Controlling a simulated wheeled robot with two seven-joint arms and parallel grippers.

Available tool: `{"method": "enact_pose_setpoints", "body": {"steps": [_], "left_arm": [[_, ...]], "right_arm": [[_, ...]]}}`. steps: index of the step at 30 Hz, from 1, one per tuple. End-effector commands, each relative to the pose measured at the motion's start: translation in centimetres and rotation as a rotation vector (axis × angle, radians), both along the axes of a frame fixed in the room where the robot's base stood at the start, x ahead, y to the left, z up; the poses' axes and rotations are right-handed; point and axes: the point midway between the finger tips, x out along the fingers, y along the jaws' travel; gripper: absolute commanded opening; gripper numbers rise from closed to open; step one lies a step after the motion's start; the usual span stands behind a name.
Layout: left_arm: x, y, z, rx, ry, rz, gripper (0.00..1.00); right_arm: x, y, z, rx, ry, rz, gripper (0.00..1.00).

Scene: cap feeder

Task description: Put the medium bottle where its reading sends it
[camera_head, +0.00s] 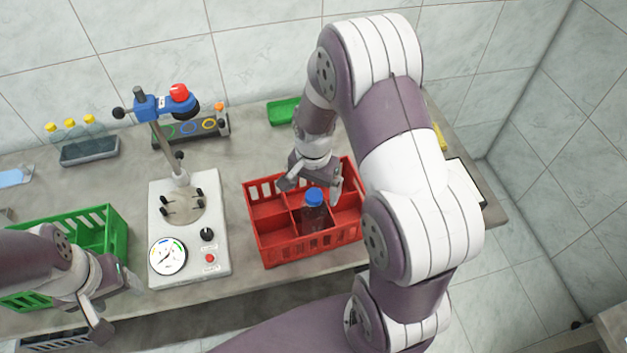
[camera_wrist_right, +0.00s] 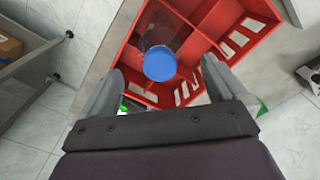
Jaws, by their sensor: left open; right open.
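A clear, dark-looking bottle with a blue cap (camera_head: 314,197) stands in a front compartment of the red crate (camera_head: 283,250); its cap also shows in the right wrist view (camera_wrist_right: 160,63). My right gripper (camera_head: 312,186) is open above the crate, close to the cap, its fingers apart and empty. In the right wrist view the cap appears between and just beyond the fingertips (camera_wrist_right: 160,78). A white test stand (camera_head: 217,262) has a round dial (camera_head: 167,256); its needle is too small to read surely. My left gripper (camera_head: 118,304) is open and empty at the front left.
A green crate (camera_head: 98,226) stands at the left, partly behind my left arm.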

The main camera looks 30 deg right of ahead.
Motion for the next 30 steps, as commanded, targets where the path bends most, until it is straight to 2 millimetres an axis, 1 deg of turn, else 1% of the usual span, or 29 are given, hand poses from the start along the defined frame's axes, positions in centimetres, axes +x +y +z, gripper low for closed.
{"method": "enact_pose_setpoints", "body": {"steps": [1, 3, 6, 8, 11, 12, 15, 18, 21, 30], "left_arm": [[0.0, 0.0, -0.4, 0.000, 0.000, 0.000, 0.63], [0.0, 0.0, -0.6, 0.000, 0.000, 0.000, 0.63], [0.0, 0.0, -0.7, 0.000, 0.000, 0.000, 0.63], [0.0, 0.0, -0.7, 0.000, 0.000, 0.000, 0.63], [0.0, 0.0, -0.6, 0.000, 0.000, 0.000, 0.63], [0.0, 0.0, -0.6, 0.000, 0.000, 0.000, 0.63], [0.0, 0.0, -0.6, 0.000, 0.000, 0.000, 0.63], [0.0, 0.0, -0.6, 0.000, 0.000, 0.000, 0.63], [0.0, 0.0, -0.6, 0.000, 0.000, 0.000, 0.63], [0.0, 0.0, -0.6, 0.000, 0.000, 0.000, 0.63]], "right_arm": [[0.1, 0.0, 0.9, -0.001, -0.006, 0.000, 0.98], [0.0, 0.0, 2.1, 0.000, -0.003, 0.000, 0.98], [0.0, 0.0, 3.4, 0.000, -0.001, 0.005, 0.98], [-0.5, 0.5, 4.2, -0.002, -0.010, 0.065, 0.98], [-2.9, 2.4, 6.3, -0.011, -0.042, 0.352, 0.98], [-4.1, 3.2, 7.0, -0.019, -0.060, 0.488, 0.98], [-6.9, 4.6, 8.1, -0.039, -0.092, 0.779, 0.98], [-8.6, 5.2, 8.4, -0.053, -0.109, 0.940, 0.98], [-9.0, 5.3, 8.4, -0.057, -0.110, 0.977, 0.98], [-8.9, 5.3, 8.4, -0.056, -0.110, 0.972, 0.98]]}}
